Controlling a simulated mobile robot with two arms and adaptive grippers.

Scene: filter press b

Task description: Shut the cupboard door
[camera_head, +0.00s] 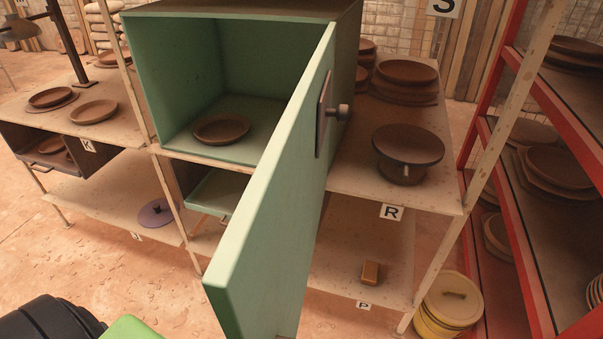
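The green cupboard (134,65) stands on a shelf unit, its front open. Its green door (276,200) is hinged at the right side and swung wide open toward me. The door's outer face points right and carries a dark plate with a round knob (341,112). A brown dish (221,129) lies inside on the cupboard floor. Neither gripper shows. A black rounded part and a green part at the bottom left edge seem to be mine, apart from the door in the picture.
Right of the door, a brown pot (406,150) and stacked plates (404,80) stand on the shelf. A yellow bucket (449,302) stands at the lower right beside a red rack (512,180). Left shelves hold dishes (93,112). Floor at front left is open.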

